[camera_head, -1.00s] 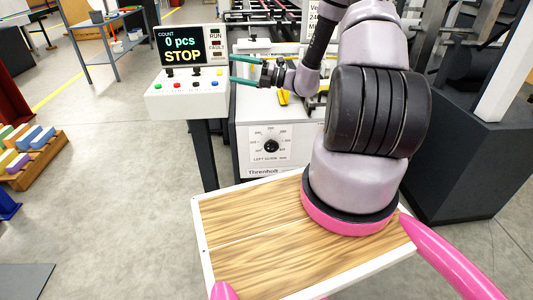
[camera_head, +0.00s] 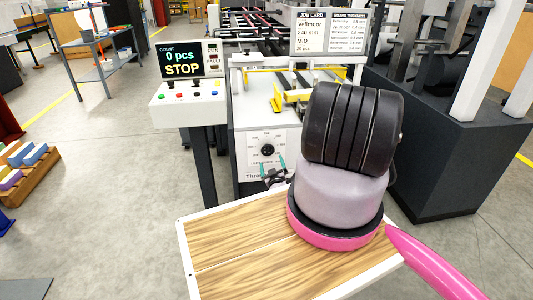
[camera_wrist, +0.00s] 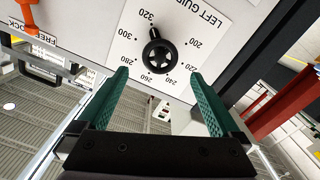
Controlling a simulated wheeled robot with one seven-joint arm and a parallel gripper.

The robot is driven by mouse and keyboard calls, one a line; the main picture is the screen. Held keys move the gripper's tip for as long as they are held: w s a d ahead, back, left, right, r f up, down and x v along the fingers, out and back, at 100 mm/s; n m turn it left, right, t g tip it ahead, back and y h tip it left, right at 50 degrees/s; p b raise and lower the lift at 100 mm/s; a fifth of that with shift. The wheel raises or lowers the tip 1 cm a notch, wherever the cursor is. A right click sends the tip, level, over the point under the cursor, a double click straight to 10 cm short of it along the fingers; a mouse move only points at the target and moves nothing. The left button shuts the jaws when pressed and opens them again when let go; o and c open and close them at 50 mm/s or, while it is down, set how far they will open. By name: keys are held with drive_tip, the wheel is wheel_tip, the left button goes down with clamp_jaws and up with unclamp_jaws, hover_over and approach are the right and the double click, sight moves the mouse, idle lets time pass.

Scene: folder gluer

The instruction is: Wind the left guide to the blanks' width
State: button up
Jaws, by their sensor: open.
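The left guide dial (camera_head: 267,150) is a black handwheel on a white scale plate on the machine's front. In the head view my gripper (camera_head: 268,166) is just below the dial; contact cannot be told. The job card (camera_head: 310,32) reads Vellmoor, 240 mm, MID.
An orange lever (camera_wrist: 30,14) with a FREE/LOCK label is beside the scale plate. The control box (camera_head: 190,105) reads 0 pcs and STOP, left of the dial. Yellow parts (camera_head: 290,98) sit on the machine bed above. A dark machine block (camera_head: 450,140) stands right.

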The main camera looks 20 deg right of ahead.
sight(268, 151)
drive_tip(key=x, duration=1)
drive_tip(key=shift+w, duration=0.15)
drive_tip(key=c, duration=1.2)
